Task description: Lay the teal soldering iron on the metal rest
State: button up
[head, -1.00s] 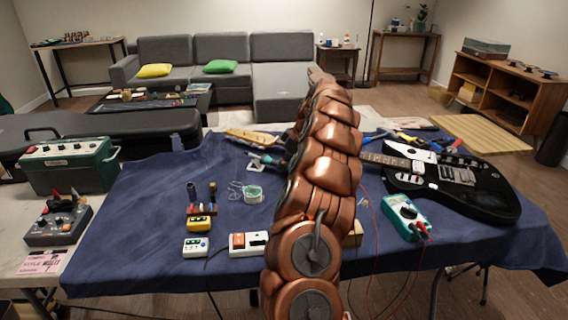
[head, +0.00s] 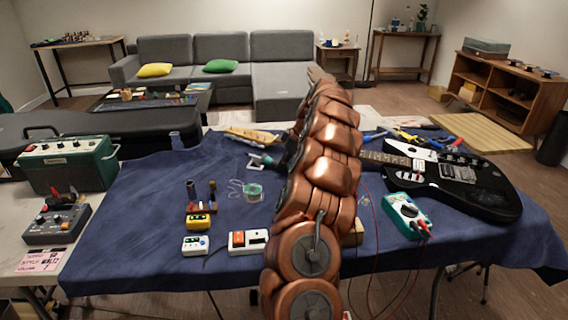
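A small teal piece (head: 267,159), which looks like the soldering iron's handle, shows just left of my copper arm. It lies at or above a small pale grey frame (head: 254,164), which looks like the metal rest, on the blue cloth. I cannot tell whether the two touch. The iron's right end runs into a dark shape beside my arm. My arm rises across the middle of the head view and hides most of that area. My gripper is mostly or wholly hidden behind it, so its fingers and any hold on the iron cannot be made out.
Right are a teal multimeter (head: 406,214) with red leads and a black guitar (head: 470,190). The cloth's left part is clear.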

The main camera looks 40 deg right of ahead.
jog(key=o, duration=0.4)
jog(key=shift+c, duration=0.2)
jog(key=v, duration=1.2)
dwell(0.4)
